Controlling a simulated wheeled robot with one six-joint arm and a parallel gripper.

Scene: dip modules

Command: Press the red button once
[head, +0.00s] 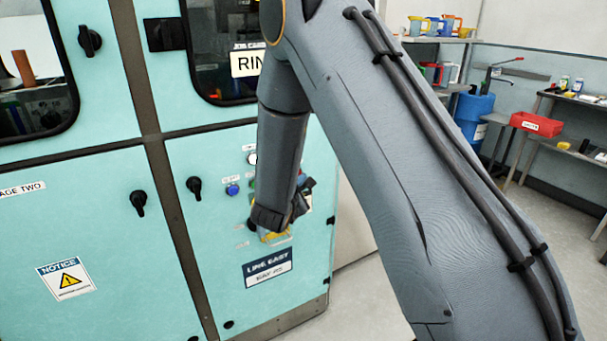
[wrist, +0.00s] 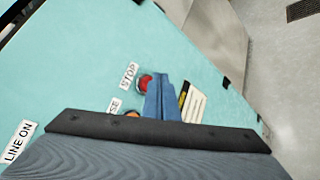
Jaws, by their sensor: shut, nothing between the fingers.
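The red button (wrist: 145,82) shows in the wrist view on the turquoise panel, beside a white label reading STOP (wrist: 129,75). My gripper (wrist: 161,84) is shut and empty, its blue fingers together. The fingertips appear just right of the red button and overlap its right edge in the picture. I cannot tell whether they touch it. In the head view my arm's end is in front of the cabinet's control panel and hides the red button.
An orange button (wrist: 132,114) is partly hidden beside my fingers. A yellow-edged card (wrist: 193,105) is right of them. In the head view a blue button (head: 232,189) and dark knobs (head: 194,187) stick out from the cabinet (head: 90,220). A blue barrel (head: 474,115) stands far right.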

